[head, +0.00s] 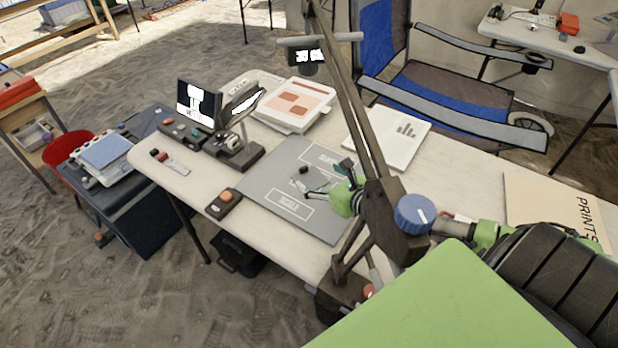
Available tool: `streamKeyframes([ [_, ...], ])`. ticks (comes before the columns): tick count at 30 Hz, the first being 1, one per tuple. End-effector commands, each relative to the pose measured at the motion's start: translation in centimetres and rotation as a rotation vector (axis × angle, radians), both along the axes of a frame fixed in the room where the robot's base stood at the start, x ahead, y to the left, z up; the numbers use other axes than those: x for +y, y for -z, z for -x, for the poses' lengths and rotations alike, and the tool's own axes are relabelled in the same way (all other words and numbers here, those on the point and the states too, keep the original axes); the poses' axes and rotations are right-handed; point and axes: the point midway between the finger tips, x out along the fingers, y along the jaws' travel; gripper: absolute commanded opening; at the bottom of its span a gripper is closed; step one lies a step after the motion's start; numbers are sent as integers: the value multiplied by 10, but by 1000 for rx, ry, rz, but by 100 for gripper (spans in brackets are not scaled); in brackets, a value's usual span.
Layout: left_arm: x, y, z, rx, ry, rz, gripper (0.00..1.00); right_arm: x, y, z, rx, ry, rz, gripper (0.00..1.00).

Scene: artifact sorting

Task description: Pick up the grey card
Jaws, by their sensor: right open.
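A flat grey mat (275,178) with white outlined boxes lies on the white table. I cannot make out a separate grey card for certain; the area around the fingers is small and partly hidden. A small black object (304,170) sits on the mat. My right gripper (328,180) is over the mat, with its fingers apart, just right of the black object. I see nothing held between them. A dark lamp-like arm crosses in front of my right arm and hides part of it. My left gripper is not in view.
A blue knob (415,214) on the dark stand is close to my right arm. A device with a screen (198,103), a white tray (293,104) and a white folder (388,138) surround the mat. An orange-button box (224,203) sits at the front edge. A beige PRINTS folder (550,208) lies right.

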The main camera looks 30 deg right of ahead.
Motion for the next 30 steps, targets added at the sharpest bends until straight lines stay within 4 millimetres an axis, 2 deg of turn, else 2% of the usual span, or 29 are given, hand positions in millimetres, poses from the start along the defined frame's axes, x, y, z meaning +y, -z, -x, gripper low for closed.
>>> streamKeyframes([
  [3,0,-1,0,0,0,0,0,-1,5,-14,-1,3,-1,78],
  [11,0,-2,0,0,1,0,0,0,12,-27,0,2,-2,78],
  [21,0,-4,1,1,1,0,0,1,30,-65,1,3,-1,78],
  [30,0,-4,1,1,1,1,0,2,32,-67,2,0,-1,78],
])
